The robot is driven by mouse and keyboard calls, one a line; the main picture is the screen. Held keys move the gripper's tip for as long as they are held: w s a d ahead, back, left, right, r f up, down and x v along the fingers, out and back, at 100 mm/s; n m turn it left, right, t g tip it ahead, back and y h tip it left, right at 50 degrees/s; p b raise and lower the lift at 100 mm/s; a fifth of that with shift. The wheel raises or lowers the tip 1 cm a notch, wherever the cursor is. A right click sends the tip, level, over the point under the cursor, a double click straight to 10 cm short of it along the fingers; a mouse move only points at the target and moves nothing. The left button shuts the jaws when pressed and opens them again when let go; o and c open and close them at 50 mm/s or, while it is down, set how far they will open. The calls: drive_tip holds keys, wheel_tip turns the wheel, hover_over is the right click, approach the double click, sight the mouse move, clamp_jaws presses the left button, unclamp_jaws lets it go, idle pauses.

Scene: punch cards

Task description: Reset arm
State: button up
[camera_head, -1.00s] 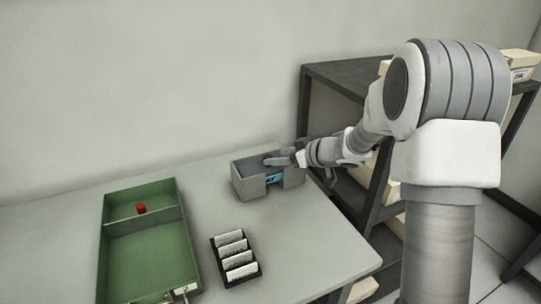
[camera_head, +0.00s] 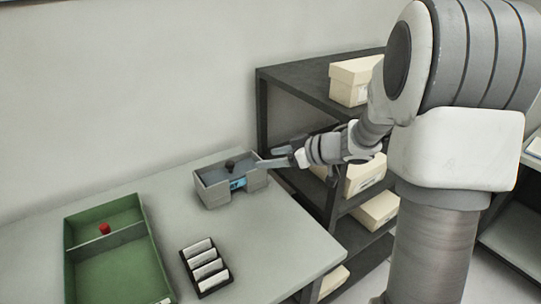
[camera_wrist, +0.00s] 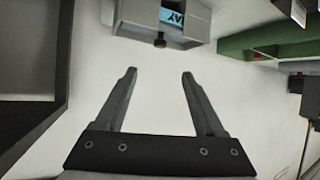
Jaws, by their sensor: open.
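My gripper (camera_head: 274,158) is open and empty, at the right of the grey box in the head view. In the wrist view my gripper (camera_wrist: 160,73) shows two spread fingers with nothing between them. The grey box (camera_head: 211,196) stands on the table near its back edge and holds a blue item (camera_head: 238,184). In the wrist view the grey box (camera_wrist: 200,20) lies beyond the fingertips, and the blue item (camera_wrist: 172,15) bears partly visible lettering. A dark knob (camera_head: 230,163) shows at the box, and the wrist view shows it too (camera_wrist: 160,41).
A green tray (camera_head: 155,262) with a red piece (camera_head: 104,229) is at left on the table (camera_head: 265,235). A black holder (camera_head: 228,280) with several white cards stands in front of the box. A dark shelf (camera_head: 262,112) with cream boxes (camera_head: 352,90) is close behind my arm.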

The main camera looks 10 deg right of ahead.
drive_tip(key=d+r+m+t+h+p, duration=0.1)
drive_tip(key=d+r+m+t+h, duration=0.35)
drive_tip(key=r, duration=0.55)
drive_tip(key=s+d+r+m+h, duration=0.2)
drive_tip(key=s+d+r+h, duration=0.3)
drive_tip(key=s+h, duration=0.1)
drive_tip(key=s+a+f+m+g+y+p, duration=0.1)
drive_tip(key=s+a+f+g, duration=0.1)
drive_tip(key=s, duration=0.9)
drive_tip(key=s+a+f+m+g+p, duration=0.1)
drive_tip(key=s+a+g, duration=0.4)
drive_tip(key=s, duration=0.7)
drive_tip(key=shift+a+f+m+y, duration=0.2)
drive_tip(key=shift+f+m+y, duration=0.15)
drive_tip(key=shift+f, duration=0.35)
drive_tip(key=shift+s, duration=0.1)
